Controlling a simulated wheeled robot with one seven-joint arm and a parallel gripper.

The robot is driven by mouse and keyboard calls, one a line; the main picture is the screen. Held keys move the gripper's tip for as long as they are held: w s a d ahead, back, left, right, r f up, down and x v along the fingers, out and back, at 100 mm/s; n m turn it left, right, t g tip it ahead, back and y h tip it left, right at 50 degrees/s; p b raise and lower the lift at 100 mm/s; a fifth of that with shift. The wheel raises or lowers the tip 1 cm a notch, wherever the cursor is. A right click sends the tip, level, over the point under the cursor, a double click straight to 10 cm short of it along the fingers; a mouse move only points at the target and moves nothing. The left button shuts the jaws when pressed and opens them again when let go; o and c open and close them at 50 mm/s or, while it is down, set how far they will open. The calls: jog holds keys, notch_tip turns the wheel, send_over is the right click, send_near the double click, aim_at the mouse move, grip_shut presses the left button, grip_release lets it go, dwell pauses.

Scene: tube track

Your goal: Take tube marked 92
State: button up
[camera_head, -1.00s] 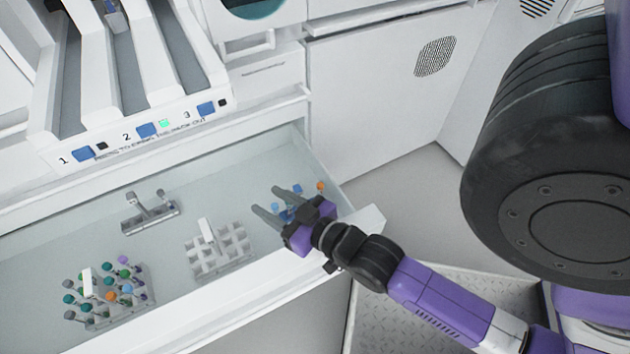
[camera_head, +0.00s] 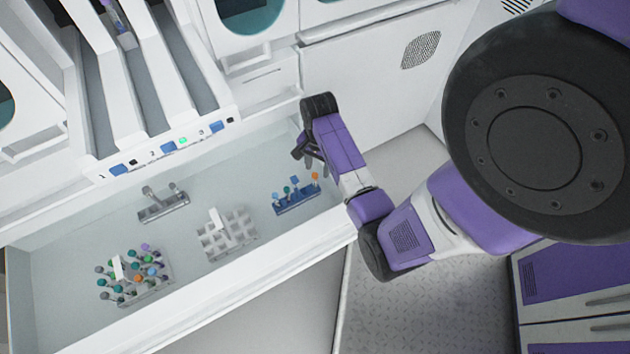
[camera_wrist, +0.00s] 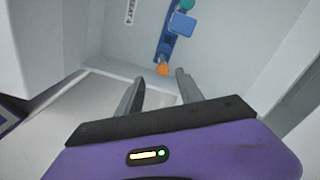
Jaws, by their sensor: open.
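My gripper (camera_head: 306,152) is open and empty above the right end of the drawer, behind and above a blue rack (camera_head: 297,201). The blue rack holds a few tubes with teal, blue and orange caps. In the wrist view my fingers (camera_wrist: 158,92) are spread apart, with an orange-capped tube (camera_wrist: 162,69) and part of the blue rack (camera_wrist: 166,48) beyond them. A grey rack (camera_head: 156,291) at the drawer's left holds several tubes with green, orange, purple and grey caps. No number 92 is readable on any tube.
The open drawer (camera_head: 70,240) also holds an empty grey grid rack (camera_head: 229,237) and a small grey holder (camera_head: 163,206). Sloped tracks numbered 1 to 3 (camera_head: 160,100) stand behind the drawer, with blue buttons and a green light. A tube sits high in one track.

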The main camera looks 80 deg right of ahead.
aim_at(315, 180)
jog(key=shift+a+f, duration=0.15)
jog(key=shift+f, duration=0.3)
jog(key=f+b, duration=0.1)
jog(key=f, duration=0.1)
jog(key=f+b, duration=0.1)
jog(key=f, duration=0.1)
jog(key=f+b, duration=0.1)
jog(key=f, duration=0.1)
jog(key=shift+w+f, duration=0.4)
grip_shut()
notch_tip(315, 180, up, 10)
jog(key=p, duration=0.3)
